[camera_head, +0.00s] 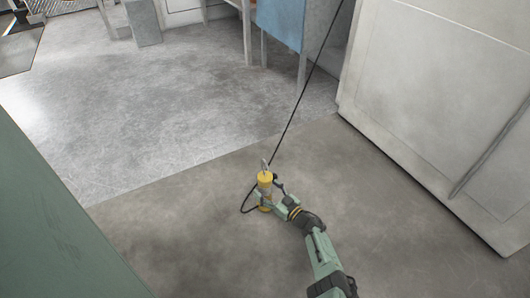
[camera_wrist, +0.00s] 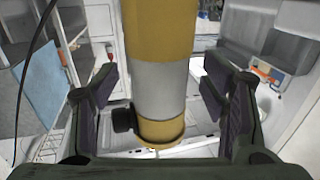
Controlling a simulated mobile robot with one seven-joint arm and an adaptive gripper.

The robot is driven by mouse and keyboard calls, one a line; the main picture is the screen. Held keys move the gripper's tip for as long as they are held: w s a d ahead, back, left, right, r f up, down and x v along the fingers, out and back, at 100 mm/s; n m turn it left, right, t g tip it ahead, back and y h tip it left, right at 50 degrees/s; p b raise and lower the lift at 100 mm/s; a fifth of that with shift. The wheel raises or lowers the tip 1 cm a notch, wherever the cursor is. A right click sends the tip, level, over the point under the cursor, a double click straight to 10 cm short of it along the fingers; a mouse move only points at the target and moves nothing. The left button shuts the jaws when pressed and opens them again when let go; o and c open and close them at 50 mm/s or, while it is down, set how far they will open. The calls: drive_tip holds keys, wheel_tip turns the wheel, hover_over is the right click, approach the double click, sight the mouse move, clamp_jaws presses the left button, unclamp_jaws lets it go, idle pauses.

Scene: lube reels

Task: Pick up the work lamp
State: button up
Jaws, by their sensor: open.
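The work lamp (camera_head: 265,181) is a yellow cylinder with a metal hook on top and a black cord. In the head view it hangs or stands upright near the picture's middle; I cannot tell if it touches the floor. In the wrist view the lamp's body (camera_wrist: 158,85) shows yellow and grey bands and a black knob at its lower left. My gripper (camera_head: 270,199) is at the lamp from the lower right. In the wrist view my gripper (camera_wrist: 167,100) is open, with one finger on each side of the lamp and visible gaps between.
A black cord (camera_head: 300,105) runs from the lamp up to the top edge. A large light grey cabinet (camera_head: 440,100) stands at the right. A blue panel (camera_head: 280,22) is at the back. The grey floor (camera_head: 160,120) is open to the left and behind the lamp.

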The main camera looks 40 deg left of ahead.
drive_tip(key=shift+w+a+r, duration=0.1)
drive_tip(key=shift+w+a, duration=0.05)
drive_tip(key=shift+a, duration=0.7)
drive_tip(key=shift+c, duration=0.2)
clamp_jaws()
